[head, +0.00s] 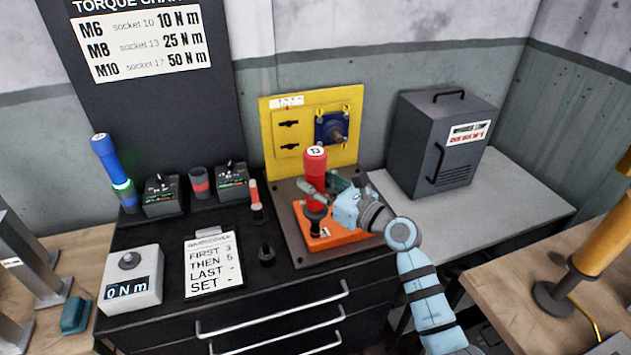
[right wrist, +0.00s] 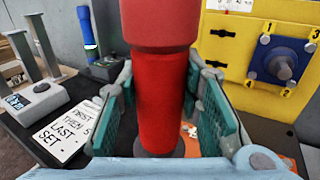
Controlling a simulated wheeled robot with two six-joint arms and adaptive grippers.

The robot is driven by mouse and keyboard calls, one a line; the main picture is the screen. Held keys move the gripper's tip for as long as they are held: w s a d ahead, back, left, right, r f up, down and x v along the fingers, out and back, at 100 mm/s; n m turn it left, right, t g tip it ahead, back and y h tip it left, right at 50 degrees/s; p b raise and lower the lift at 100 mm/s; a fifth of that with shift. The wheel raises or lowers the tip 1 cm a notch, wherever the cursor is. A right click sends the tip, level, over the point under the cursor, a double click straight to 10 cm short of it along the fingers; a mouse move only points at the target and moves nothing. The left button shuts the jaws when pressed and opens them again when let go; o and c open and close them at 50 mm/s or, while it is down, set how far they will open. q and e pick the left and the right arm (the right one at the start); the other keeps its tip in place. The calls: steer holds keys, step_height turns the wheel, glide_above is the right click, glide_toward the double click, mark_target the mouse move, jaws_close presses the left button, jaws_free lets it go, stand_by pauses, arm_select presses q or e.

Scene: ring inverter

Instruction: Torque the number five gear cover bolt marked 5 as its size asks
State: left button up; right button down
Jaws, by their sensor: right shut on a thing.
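My right gripper (head: 328,192) is shut around the red torque tool (head: 315,168), which stands upright with a white marked cap on top. Its dark lower end is over the orange gear cover (head: 350,238); I cannot tell if it is seated on a bolt. In the right wrist view, the green finger pads lie on both sides of the red handle (right wrist: 163,100). The gripper and tool hide much of the cover, and the bolt marked 5 cannot be made out. A blue tool (head: 106,165) with a green-lit ring stands at the left. My left gripper is not in view.
The torque chart (head: 145,40) lists M6 10, M8 25 and M10 50 N m. A clipboard (head: 212,262) reads first 3, then 5. A display box (head: 130,280) shows 0 N m. A yellow panel (head: 290,165) stands behind; a dark cabinet (head: 440,145) stands right.

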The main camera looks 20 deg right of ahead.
mark_target(324, 171)
steer(key=shift+f+b, duration=0.3)
steer(key=shift+f, duration=0.25)
stand_by(0.9)
stand_by(0.9)
step_height(324, 171, up, 6)
steer(key=p, duration=0.5)
steer(key=shift+f, duration=0.4)
